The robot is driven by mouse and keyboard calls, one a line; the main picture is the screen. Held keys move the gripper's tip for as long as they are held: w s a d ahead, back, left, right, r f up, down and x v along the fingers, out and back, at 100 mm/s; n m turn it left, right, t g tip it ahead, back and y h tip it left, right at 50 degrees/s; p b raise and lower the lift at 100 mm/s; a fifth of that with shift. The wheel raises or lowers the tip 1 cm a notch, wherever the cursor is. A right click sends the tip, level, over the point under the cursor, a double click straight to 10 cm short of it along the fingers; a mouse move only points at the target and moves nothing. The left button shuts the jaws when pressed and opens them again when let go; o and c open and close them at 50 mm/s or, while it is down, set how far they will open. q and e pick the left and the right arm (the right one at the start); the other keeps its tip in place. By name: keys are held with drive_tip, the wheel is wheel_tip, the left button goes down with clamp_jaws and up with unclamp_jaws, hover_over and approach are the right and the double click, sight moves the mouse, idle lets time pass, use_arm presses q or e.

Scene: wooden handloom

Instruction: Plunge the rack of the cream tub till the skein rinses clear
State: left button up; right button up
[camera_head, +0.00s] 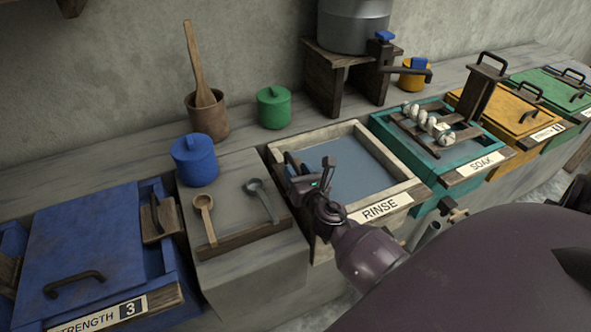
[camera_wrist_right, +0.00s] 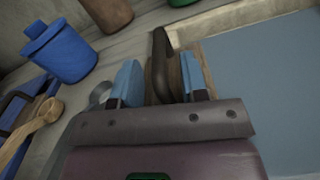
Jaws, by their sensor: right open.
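The cream tub (camera_head: 408,186), labelled RINSE, holds grey-blue water (camera_head: 345,168) with an even surface; it also shows at the right of the right wrist view (camera_wrist_right: 265,80). I see no skein in it; anything under the water is hidden. A dark upright handle (camera_wrist_right: 159,58) on a wooden piece stands at the tub's left edge. My right gripper (camera_head: 308,172) is at that edge. In the right wrist view its blue-padded fingers (camera_wrist_right: 160,80) are open, one on each side of the handle, with gaps visible. My left gripper is not in view.
A teal SOAK tub (camera_head: 448,196) bears a rack with several pale rolls (camera_head: 428,122). Wooden and grey ladles (camera_head: 204,215) lie to the left, near a blue pot (camera_head: 195,162). A blue-lidded tub (camera_head: 85,245) is farther left.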

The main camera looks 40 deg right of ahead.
drive_tip(key=v, duration=0.9)
drive_tip(key=shift+a+f+b, duration=0.15)
drive_tip(key=shift+b, duration=0.25)
drive_tip(key=shift+s+a, duration=0.1)
drive_tip(key=shift+s, duration=0.25)
